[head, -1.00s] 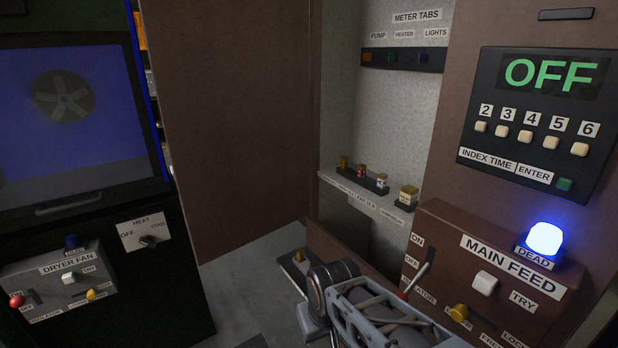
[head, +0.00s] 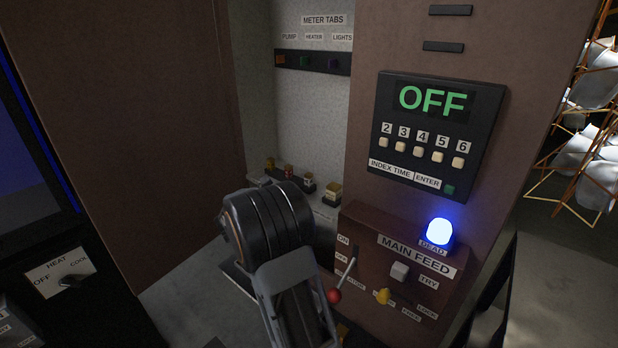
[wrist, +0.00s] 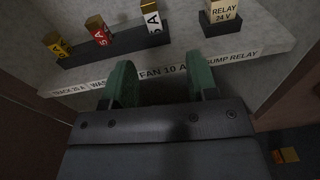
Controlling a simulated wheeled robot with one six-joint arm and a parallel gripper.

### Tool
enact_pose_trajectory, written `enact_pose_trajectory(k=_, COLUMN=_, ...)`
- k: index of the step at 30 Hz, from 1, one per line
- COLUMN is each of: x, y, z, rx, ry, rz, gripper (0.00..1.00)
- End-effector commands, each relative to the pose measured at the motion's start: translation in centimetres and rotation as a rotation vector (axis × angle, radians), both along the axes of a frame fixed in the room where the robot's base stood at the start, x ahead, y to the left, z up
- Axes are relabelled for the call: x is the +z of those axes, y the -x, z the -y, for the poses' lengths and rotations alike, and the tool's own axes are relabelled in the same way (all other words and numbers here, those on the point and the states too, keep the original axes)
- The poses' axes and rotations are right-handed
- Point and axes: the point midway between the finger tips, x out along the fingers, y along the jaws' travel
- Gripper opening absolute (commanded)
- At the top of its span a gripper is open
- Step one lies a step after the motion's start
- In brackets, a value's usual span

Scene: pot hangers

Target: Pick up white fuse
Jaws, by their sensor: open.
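The white fuse (wrist: 152,24), with a gold-coloured top and a "5 A" marking, stands in a dark strip on a shelf. It is near the top middle of the wrist view. In the head view the small white fuse (head: 308,181) shows just right of my arm. My gripper (wrist: 162,80) has two green fingers spread apart with nothing between them. They are at the shelf's front edge, short of the fuse and apart from it. In the head view my arm hides the gripper.
A red fuse (wrist: 98,31) and a yellow fuse (wrist: 56,44) stand left of the white one. A relay (wrist: 223,14) stands to its right. The labelled shelf edge (wrist: 100,83) runs below them. The main feed box (head: 400,262) with its lever stands right of my arm.

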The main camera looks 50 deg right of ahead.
Motion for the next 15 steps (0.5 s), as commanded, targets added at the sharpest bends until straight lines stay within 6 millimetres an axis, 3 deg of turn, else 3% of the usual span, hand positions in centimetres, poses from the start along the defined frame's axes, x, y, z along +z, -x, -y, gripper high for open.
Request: enact_pose_trajectory(k=15, x=0.3, y=-1.6, z=8.1, rx=0.026, ry=0.064, rz=-0.06, gripper=0.53)
